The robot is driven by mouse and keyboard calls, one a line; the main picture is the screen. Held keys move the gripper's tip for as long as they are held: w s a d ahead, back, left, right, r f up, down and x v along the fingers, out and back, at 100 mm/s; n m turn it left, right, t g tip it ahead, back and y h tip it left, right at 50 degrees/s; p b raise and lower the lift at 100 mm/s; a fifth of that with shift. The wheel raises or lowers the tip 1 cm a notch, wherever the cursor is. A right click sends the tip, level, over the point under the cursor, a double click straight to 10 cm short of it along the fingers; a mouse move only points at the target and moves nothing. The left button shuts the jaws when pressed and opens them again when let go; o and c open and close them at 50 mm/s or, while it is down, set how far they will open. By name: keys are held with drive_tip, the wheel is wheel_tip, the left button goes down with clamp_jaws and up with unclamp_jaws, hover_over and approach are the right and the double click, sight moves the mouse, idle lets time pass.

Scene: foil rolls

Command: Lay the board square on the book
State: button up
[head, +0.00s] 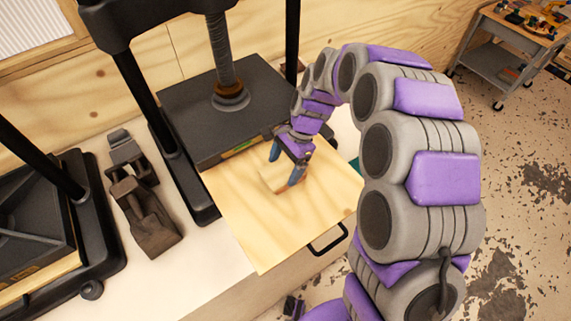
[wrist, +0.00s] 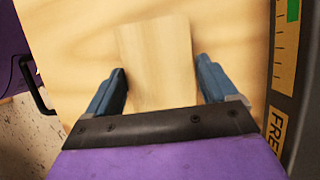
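A pale wooden board (head: 245,215) is in front of and partly against the black press in the head view. It also fills most of the wrist view (wrist: 235,30). A small pale wooden block (wrist: 158,60) sits on its face. My gripper (head: 286,168) points down at the block. Its two blue fingers (wrist: 162,82) stand one on each side of the block, the left one against its edge and the right one very close. Whether they grip it is unclear. I cannot tell if the board rests on the bench or is held above it. No book can be made out for certain.
The press plate (head: 215,105) and its posts stand right behind the board. A dark metal tool (head: 145,205) lies left on the bench. Another black press (head: 50,215) is at far left. A black handle (head: 330,241) juts from the bench front. A cart (head: 510,55) stands at upper right.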

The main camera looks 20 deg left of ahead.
drive_tip(key=shift+o, duration=0.7)
drive_tip(key=shift+a, duration=0.1)
drive_tip(key=shift+o, duration=0.4)
drive_tip(key=shift+d+r, duration=0.1)
drive_tip(key=shift+d, duration=0.95)
drive_tip(key=v, duration=0.2)
drive_tip(key=a+p+v, duration=0.1)
drive_tip(key=v, duration=0.3)
drive_tip(key=shift+w+a+r+p, duration=0.2)
drive_tip(key=shift+a+r+p, duration=0.05)
drive_tip(key=shift+r+p, duration=0.05)
drive_tip(key=s+d+r+n, duration=0.4)
drive_tip(key=s+d+r, duration=0.65)
drive_tip(key=d, duration=0.35)
drive_tip(key=s+d+n+h, duration=0.1)
drive_tip(key=s+d+n, duration=0.1)
drive_tip(key=s+d, duration=0.4)
drive_tip(key=s+d+f+n+t+h, duration=0.1)
drive_tip(key=s+d, duration=0.4)
drive_tip(key=s, duration=0.7)
drive_tip(key=shift+s+d+f+n+t+h+p, duration=0.2)
drive_tip(key=shift+d+f+n+t+h+p, duration=0.15)
drive_tip(key=shift+n, duration=0.25)
drive_tip(key=shift+d, duration=0.1)
drive_tip(key=shift+c, duration=0.3)
